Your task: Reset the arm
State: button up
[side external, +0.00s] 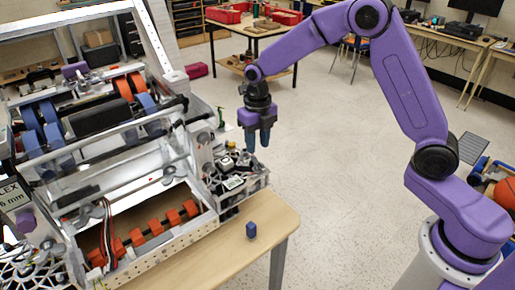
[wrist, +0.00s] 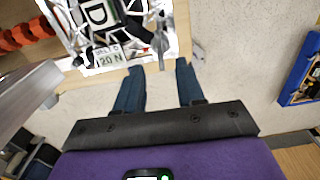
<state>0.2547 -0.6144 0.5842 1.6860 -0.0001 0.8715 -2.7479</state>
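My gripper (side external: 258,144) hangs with its fingers pointing down, at the right side of the roller intake machine (side external: 205,212), above or beside its electronics corner. I cannot tell the exact gap. In the wrist view my gripper (wrist: 159,68) has its two dark blue fingers well apart, with nothing between them. My purple arm is raised and bent, reaching in from the right.
A small blue block (side external: 251,230) stands on the wooden table (side external: 230,262) in front of the machine. Orange rollers (side external: 155,228) line the machine's lower part. Open floor (side external: 335,180) lies to the right. Red bins (side external: 224,15) sit on a back table.

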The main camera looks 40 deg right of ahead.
jog(key=shift+r, duration=0.25)
jog(key=shift+s+a+r, duration=0.15)
jog(key=shift+s+r, duration=0.05)
jog(key=shift+s, duration=0.15)
jog(key=s+a+r+m, duration=0.1)
jog(key=s+r+m, duration=0.2)
jog(key=s+m, duration=0.4)
jog(key=s+r+m, duration=0.3)
jog(key=s+m, duration=0.1)
jog(key=s, duration=0.5)
jog(key=s+d+m, duration=0.3)
jog(key=s+m, duration=0.3)
jog(key=s, duration=0.3)
jog(key=s+d+m, duration=0.4)
jog(key=s+m, duration=0.2)
jog(key=s, duration=0.3)
jog(key=shift+r, duration=0.2)
